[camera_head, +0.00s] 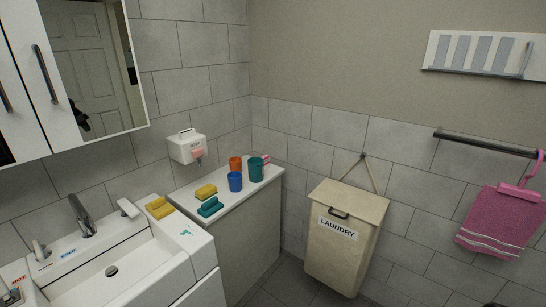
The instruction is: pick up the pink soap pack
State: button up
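A small pink pack (266,158) sits at the far right end of the white counter (257,181), near the wall. It is mostly hidden behind a teal cup (256,171); only a small part shows, so I cannot make out its label. An orange cup (235,163) and a blue cup (235,182) stand to the left of the teal cup. My gripper is not in view.
Yellow and teal sponges (209,207) lie on the counter's front left part. A white wall dispenser (187,147) hangs above. The sink (112,271) is at left. A pink towel (502,220) hangs at right.

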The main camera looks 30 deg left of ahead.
aim_at(266, 158)
jog(key=u, duration=0.25)
jog(key=i, duration=1.15)
jog(key=u, duration=1.4)
jog(key=i, duration=0.85)
jog(key=u, duration=0.75)
